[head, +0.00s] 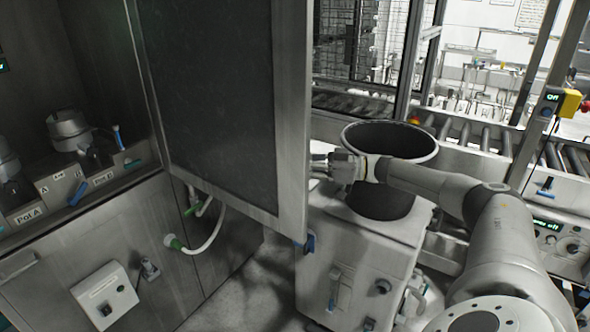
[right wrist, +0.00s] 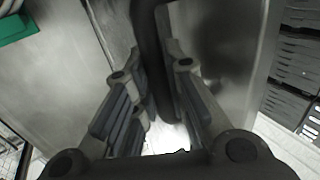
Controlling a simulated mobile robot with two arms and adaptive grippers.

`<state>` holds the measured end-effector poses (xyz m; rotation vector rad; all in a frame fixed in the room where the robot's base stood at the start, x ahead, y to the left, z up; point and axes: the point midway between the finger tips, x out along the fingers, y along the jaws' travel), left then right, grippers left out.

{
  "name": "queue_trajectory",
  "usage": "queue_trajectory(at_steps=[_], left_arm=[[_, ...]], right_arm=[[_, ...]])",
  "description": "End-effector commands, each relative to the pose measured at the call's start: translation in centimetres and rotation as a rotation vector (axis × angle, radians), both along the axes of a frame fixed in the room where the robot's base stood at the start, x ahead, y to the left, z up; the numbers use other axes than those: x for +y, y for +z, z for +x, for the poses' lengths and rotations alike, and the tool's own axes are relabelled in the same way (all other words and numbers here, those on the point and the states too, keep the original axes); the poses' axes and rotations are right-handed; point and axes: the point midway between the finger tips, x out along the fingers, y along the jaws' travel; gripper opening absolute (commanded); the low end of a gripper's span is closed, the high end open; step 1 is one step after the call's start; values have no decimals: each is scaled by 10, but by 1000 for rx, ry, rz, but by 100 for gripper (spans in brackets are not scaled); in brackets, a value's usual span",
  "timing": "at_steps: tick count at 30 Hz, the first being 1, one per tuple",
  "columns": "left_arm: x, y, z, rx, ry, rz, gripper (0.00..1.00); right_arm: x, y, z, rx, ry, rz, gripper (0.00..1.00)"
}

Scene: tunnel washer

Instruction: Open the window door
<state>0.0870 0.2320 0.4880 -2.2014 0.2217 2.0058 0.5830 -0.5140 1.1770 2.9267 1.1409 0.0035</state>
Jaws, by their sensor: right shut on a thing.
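The window door (head: 291,120) is a tall metal-framed panel with a dark pane (head: 215,100). It fills the upper middle of the head view, with the interior of the washer cabinet visible to its left. My right gripper (head: 328,167) is at the door's right edge, and its fingertips are partly hidden behind the frame. In the right wrist view, my right gripper (right wrist: 158,75) has its fingers on either side of a dark bar-shaped handle (right wrist: 150,22) and is shut on it. My left gripper is not in view.
A control ledge with labelled pots (head: 72,130) stands at left. A hose (head: 212,240) hangs below the door. A metal bin (head: 400,140) on a pale machine (head: 350,262) stands close beside my right arm. A roller conveyor (head: 480,135) runs behind. Some floor (head: 250,300) is clear below.

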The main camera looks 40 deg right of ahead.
Motion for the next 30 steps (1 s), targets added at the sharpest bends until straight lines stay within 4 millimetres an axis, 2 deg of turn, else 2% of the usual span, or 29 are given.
queue_trajectory(at_steps=[14,15,20,30], left_arm=[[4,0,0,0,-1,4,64],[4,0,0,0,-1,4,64],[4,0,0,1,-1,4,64],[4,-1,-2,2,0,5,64]], right_arm=[[-2,0,0,4,-2,4,0],[-2,0,0,4,-2,4,16],[-2,0,0,3,-2,3,35],[-2,0,-1,2,-1,1,35]])
